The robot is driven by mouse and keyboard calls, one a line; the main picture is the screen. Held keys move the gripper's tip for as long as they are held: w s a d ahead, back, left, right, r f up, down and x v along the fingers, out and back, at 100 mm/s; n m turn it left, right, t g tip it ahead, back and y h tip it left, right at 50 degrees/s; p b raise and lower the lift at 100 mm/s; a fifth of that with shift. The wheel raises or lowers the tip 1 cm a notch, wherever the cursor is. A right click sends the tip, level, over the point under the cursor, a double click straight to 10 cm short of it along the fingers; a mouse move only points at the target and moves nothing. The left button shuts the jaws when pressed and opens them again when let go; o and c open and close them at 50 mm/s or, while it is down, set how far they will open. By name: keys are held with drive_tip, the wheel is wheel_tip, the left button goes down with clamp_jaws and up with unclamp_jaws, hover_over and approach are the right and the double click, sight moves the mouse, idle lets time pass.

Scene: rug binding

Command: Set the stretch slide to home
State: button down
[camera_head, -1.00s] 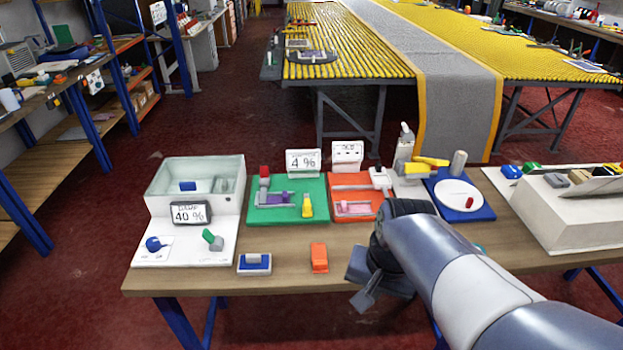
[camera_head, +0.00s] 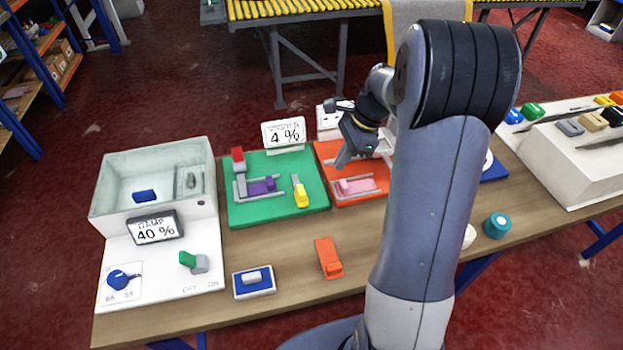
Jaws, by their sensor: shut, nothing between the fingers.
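I cannot tell from labels which block is the stretch slide. My gripper (camera_head: 343,163) is shut and empty, pointing down over the orange board's left part, behind the pink block. My arm hides the board's right side.
A white unit with a tray (camera_head: 105,210) and a display (camera_head: 155,228) reading 40 % stands at left. A blue-and-white switch (camera_head: 253,281) and an orange block (camera_head: 327,257) lie in front. A teal cylinder (camera_head: 497,225) and a white box (camera_head: 570,175) are right.

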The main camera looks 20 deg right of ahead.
sight(303, 189)
drive_tip(key=x, duration=0.7)
drive_tip(key=shift+a+f+p, duration=0.15)
drive_tip(key=shift+f+p, duration=0.05)
drive_tip(key=shift+p, duration=0.15)
drive_tip(key=a+p, duration=0.1)
drive_tip(key=a, duration=0.2)
drive_tip(key=shift+a+f, duration=0.15)
drive_tip(key=shift+f, duration=0.05)
drive_tip(key=shift+a+f, duration=0.1)
drive_tip(key=shift+a, duration=0.35)
drive_tip(key=shift+a, duration=1.05)
drive_tip(key=shift+d, duration=0.15)
